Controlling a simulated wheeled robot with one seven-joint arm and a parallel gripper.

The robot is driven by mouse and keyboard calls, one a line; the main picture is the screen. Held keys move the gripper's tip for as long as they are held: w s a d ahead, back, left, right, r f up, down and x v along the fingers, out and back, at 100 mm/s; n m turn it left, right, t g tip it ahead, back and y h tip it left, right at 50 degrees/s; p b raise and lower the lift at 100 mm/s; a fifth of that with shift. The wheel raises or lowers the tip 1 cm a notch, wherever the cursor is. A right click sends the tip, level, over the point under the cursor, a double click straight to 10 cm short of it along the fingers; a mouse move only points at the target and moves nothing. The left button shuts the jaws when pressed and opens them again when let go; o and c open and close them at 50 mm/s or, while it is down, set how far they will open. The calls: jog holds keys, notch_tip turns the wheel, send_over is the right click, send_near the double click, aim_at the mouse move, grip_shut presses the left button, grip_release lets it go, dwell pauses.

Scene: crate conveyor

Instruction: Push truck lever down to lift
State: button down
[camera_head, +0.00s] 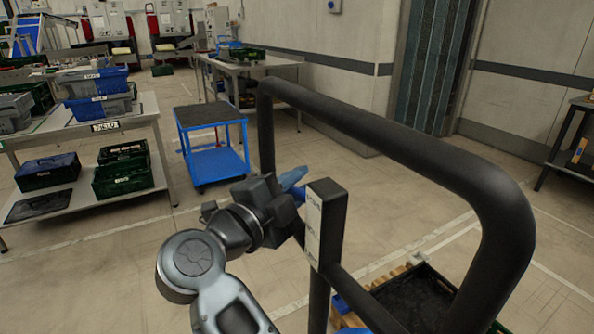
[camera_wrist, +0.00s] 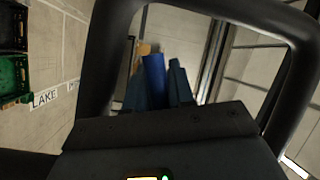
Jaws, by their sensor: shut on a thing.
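The truck's thick black tubular handle frame (camera_head: 400,150) rises from the middle to the right of the head view. It also arches around the wrist view (camera_wrist: 225,10). A black upright post with a pale label strip (camera_head: 327,225) stands inside the frame. My gripper (camera_head: 290,186) is at the post's upper left, inside the handle loop. The blue lever (camera_wrist: 155,80) shows in the wrist view between my darker blue fingers, which are shut on it. In the head view my wrist and the post hide most of the lever.
A black crate (camera_head: 425,292) sits on a wooden pallet at lower right. A blue cart (camera_head: 213,160) stands behind my arm. A table (camera_head: 75,130) with blue and grey bins is at left, with green crates on its lower shelf. The floor between is clear.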

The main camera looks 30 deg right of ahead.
jog(key=shift+f, duration=0.1)
jog(key=c, duration=1.1)
grip_release()
jog(key=shift+o, duration=0.2)
jog(key=shift+w+b, duration=0.1)
jog(key=shift+b, duration=0.9)
